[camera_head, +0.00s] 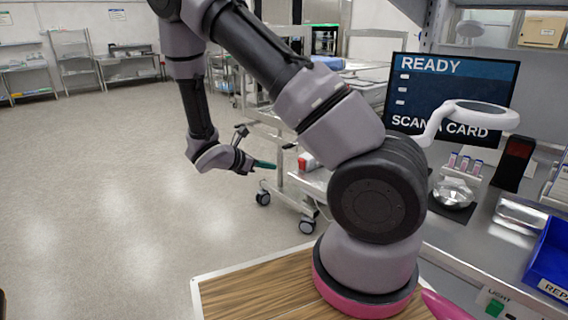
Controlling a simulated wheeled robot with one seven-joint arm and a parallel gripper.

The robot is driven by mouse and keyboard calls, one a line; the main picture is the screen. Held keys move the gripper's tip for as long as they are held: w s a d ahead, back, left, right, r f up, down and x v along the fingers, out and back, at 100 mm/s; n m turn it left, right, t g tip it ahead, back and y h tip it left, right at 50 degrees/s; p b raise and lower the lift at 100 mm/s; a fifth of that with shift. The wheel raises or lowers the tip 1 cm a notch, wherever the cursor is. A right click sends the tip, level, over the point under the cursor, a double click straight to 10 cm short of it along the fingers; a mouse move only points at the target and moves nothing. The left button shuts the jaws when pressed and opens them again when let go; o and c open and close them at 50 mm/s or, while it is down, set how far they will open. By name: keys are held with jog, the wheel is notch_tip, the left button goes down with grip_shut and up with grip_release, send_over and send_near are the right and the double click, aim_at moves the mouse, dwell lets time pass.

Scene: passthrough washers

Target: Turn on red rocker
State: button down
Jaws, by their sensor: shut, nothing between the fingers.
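My gripper (265,165) is in the left middle of the head view, with teal fingertips together and nothing seen between them. It hangs in the air over the floor, left of the bench and well apart from it. I cannot pick out a red rocker for certain. A panel on the bench front at the lower right bears a partly cut-off label that seems to read "LIGHT" and a green patch (495,307). The rest of this panel is cut off by the frame's bottom edge.
The bench at right holds a screen (450,95) reading "READY", a white ring-headed lamp (485,112), a black device with a red face (514,160), a silver dish (454,192) and a blue bin (552,258). A wheeled cart (290,185) stands behind my gripper. The left floor is clear.

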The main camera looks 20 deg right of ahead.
jog(key=shift+w+a+f+n, duration=0.25)
jog(key=shift+a+n, duration=0.05)
jog(key=shift+n, duration=0.1)
jog(key=shift+d, duration=0.1)
send_near(301, 164)
jog(key=x, duration=0.5)
jog(key=shift+s+f, duration=0.15)
jog(key=shift+f, duration=0.25)
jog(key=shift+w+d+r, duration=0.15)
jog(key=shift+w+d, duration=0.05)
jog(key=shift+d, duration=0.1)
jog(key=shift+d, duration=0.1)
